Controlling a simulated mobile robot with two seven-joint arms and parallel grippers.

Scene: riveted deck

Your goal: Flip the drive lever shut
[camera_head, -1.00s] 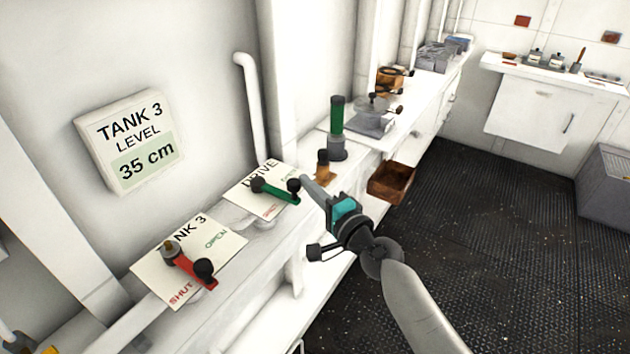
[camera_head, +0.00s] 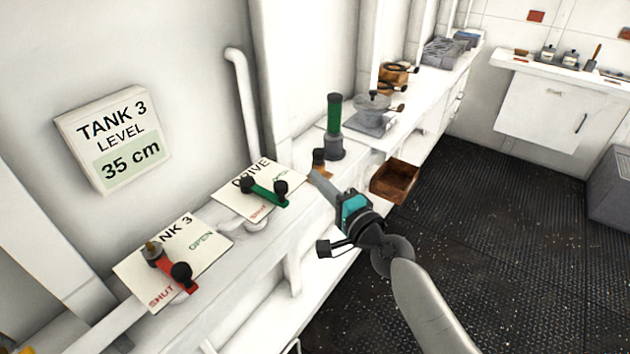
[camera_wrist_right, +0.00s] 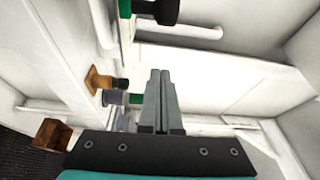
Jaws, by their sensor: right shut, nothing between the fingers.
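The drive lever (camera_head: 268,195) is a green bar with a black knob, on a cream plate (camera_head: 233,206) marked DRIVE, OPEN and SHUT. The bar slants right and down from its pivot, between the two words. My right gripper (camera_head: 314,174) is shut and empty, its tips right of the knob with a gap. In the wrist view the closed fingers (camera_wrist_right: 160,74) point forward, with a black knob (camera_wrist_right: 166,10) and a bit of green bar at the top edge. My left gripper is not in view.
A red lever (camera_head: 170,268) on the TANK 3 plate is nearer, at the lower left. Beyond my gripper stand a green-topped cylinder (camera_head: 334,125) and a brown open box (camera_head: 395,182). A white pipe (camera_head: 243,100) runs down the wall.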

